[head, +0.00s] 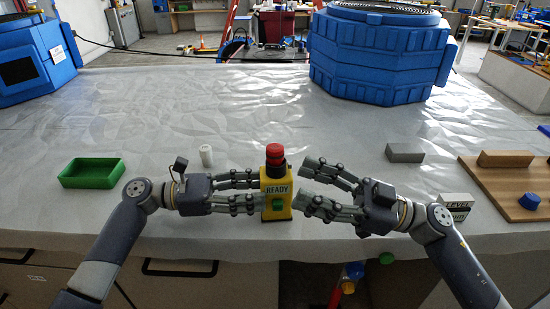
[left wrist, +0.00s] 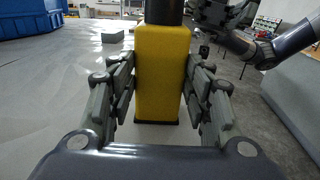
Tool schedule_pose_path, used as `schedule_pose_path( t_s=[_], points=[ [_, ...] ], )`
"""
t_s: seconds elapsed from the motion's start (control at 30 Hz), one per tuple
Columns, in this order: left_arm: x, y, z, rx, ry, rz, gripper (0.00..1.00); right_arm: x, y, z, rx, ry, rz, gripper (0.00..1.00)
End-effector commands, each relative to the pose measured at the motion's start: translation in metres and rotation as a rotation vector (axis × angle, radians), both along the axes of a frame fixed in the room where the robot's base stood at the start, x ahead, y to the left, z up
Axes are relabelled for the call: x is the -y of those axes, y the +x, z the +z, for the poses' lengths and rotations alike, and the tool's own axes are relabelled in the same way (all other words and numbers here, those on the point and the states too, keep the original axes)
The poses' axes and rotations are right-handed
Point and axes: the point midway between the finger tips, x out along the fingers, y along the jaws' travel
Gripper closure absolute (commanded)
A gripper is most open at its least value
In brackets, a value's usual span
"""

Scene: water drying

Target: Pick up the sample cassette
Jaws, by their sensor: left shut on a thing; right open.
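An upright yellow box (head: 276,206) with a "READY" label, a green button and a black and red top is near the front edge of the table. My left gripper (head: 259,192) is shut on it from the left. In the left wrist view the yellow box (left wrist: 162,75) fills the space between the fingers, and its dark base is close to the table; I cannot tell if it touches. My right gripper (head: 303,185) is open and empty just right of the box. Nothing in view is clearly marked as a sample cassette.
A green tray (head: 92,173) and a white cylinder (head: 206,155) are at left. A grey block (head: 405,152), a "LEVEL" block (head: 455,206) and a wooden board (head: 490,190) are at right. Blue machines (head: 375,60) stand at the back. The middle of the table (head: 230,110) is clear.

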Motion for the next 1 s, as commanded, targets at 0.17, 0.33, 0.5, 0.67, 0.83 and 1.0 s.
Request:
schedule_pose_path(
  t_s=[0.17,0.33,0.5,0.67,0.83,1.0],
  points=[
    [0.000,0.000,0.000,0.000,-0.001,0.000,0.86,0.022,0.021,0.015,-0.081,-0.136,0.000,0.49],
    [0.000,0.000,0.000,0.000,0.000,0.000,0.86,0.039,0.036,0.025,-0.160,-0.216,-0.026,0.49],
    [0.000,0.000,0.000,0.000,0.000,0.000,0.86,0.045,0.043,0.030,-0.199,-0.247,-0.044,0.49],
    [0.000,0.000,0.000,0.000,0.000,0.000,0.86,0.024,0.048,0.031,-0.204,-0.250,-0.043,0.49],
    [0.000,0.000,0.000,0.000,0.000,0.000,0.86,-0.003,0.055,0.031,-0.205,-0.248,-0.043,0.49],
    [0.000,0.000,0.000,0.000,0.000,0.000,0.86,-0.017,0.059,0.030,-0.205,-0.250,-0.044,0.49]
  ],
)
